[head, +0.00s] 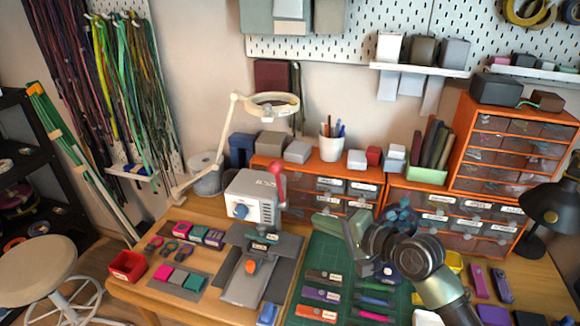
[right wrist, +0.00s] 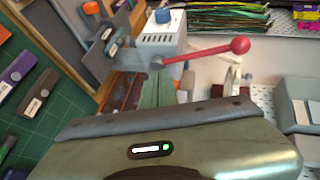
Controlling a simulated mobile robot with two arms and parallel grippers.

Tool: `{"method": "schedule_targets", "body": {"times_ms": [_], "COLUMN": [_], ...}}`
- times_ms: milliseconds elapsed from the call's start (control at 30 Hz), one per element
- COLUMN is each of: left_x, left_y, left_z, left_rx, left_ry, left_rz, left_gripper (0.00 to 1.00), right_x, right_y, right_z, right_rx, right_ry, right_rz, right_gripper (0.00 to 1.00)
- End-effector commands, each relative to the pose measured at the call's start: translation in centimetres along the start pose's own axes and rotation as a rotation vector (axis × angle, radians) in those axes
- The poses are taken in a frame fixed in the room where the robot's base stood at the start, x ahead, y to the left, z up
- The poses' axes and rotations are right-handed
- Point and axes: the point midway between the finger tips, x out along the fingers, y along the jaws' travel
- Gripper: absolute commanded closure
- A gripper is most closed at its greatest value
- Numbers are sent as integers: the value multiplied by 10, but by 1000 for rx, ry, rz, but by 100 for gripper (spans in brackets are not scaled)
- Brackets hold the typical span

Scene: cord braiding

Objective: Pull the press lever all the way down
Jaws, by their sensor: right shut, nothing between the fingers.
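The press (head: 252,197) is a white box with a blue knob, standing on the wooden table left of centre in the head view. Its red lever (head: 279,180) points up on the press's right side and ends in a round red knob. In the right wrist view the lever (right wrist: 205,52) runs from its pivot on the press (right wrist: 160,40) to the knob at right. My right gripper (head: 322,221) is shut and empty, to the right of the press and lower in the picture than the lever knob. Its green-grey fingers (right wrist: 164,90) appear apart from the lever. My left gripper is not in view.
A green cutting mat (head: 318,262) with several labelled tools lies right of the press. Orange drawer units (head: 330,168) stand behind. A ring lamp (head: 268,104) rises at the back left. A red bin (head: 127,266) sits at the table's left edge.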

Motion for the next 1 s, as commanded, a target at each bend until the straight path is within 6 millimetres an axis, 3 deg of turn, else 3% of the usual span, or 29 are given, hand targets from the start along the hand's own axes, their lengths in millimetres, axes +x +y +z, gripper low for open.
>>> {"method": "schedule_targets", "body": {"times_ms": [33, 100, 200, 300, 767, 1000], "left_x": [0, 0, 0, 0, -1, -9], "left_y": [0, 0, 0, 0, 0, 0], "left_z": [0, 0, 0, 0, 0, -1], "left_rx": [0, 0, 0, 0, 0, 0], "left_ry": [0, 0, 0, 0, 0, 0], "left_rz": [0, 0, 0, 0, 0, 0], "left_gripper": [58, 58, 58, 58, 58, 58], "right_x": [1, 1, -2, -3, -1, 33], "right_y": [-24, -51, -79, -94, -99, -108], "right_z": [-15, -30, -45, -52, -55, -56], "right_rx": [57, 141, 230, 279, 299, 300], "right_ry": [3, 1, -5, -11, -14, -14], "right_rz": [-49, -108, -168, -201, -211, -212], "right_gripper": [100, 100, 100, 100, 100, 100]}}
